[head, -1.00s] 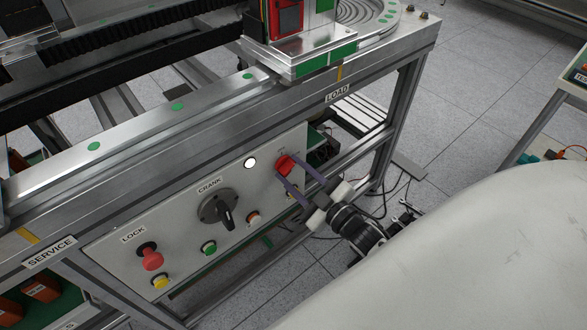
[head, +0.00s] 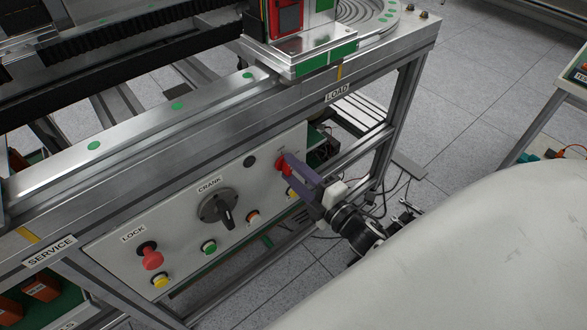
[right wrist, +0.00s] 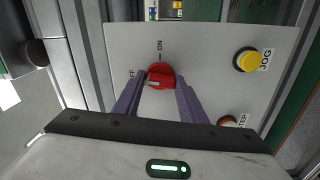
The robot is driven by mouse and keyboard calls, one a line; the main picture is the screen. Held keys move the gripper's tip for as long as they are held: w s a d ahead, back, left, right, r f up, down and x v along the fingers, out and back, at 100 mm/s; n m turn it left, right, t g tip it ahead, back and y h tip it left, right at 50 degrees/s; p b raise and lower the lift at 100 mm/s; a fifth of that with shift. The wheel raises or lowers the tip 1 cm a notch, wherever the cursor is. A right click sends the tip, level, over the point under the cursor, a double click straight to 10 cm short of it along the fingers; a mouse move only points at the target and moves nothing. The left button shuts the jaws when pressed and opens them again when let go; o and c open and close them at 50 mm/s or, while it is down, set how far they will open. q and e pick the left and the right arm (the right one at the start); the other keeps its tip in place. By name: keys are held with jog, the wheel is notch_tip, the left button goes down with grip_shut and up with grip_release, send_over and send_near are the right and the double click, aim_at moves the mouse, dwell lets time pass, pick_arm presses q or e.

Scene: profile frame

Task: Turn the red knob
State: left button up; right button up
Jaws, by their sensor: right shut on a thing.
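The red knob (head: 280,162) is on the upper right of the grey control panel (head: 184,232), partly hidden by my fingers in the head view. In the right wrist view the round red knob (right wrist: 161,73) sits between my two purple fingers. Its pale mark lies at the left, toward the partly hidden OFF label; the ON label (right wrist: 159,48) is above it in the picture. My right gripper (head: 287,165) is shut on the knob, with a finger on either side, as the right wrist view (right wrist: 161,84) shows. My left gripper is not in view.
A black crank knob (head: 216,209), a red lock button (head: 151,257) and several coloured buttons share the panel. A yellow JOG button (right wrist: 246,59) is close beside the knob. The metal frame rail (head: 130,155) runs above the panel.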

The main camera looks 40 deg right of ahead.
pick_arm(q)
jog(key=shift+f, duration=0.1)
pick_arm(e)
jog(key=shift+n, duration=0.8)
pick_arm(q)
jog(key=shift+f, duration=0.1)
pick_arm(e)
jog(key=o, duration=1.1)
jog(key=shift+c, duration=0.2)
jog(key=shift+s, duration=0.1)
jog(key=s, duration=1)
jog(key=shift+d, duration=0.4)
pick_arm(q)
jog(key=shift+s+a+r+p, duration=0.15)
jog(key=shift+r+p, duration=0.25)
jog(key=shift+p, duration=0.2)
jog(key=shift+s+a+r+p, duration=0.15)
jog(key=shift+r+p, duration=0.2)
jog(key=shift+p, duration=0.25)
pick_arm(e)
jog(key=s+a+f+m+g, duration=0.4)
jog(key=a+m, duration=0.4)
jog(key=s+a+f+m+g+y, duration=0.1)
jog(key=s+a+f+m+g, duration=0.4)
jog(key=a+m, duration=0.2)
jog(key=shift+s+a+f+m, duration=0.25)
jog(key=shift+a+f+m, duration=0.1)
jog(key=shift+m, duration=0.45)
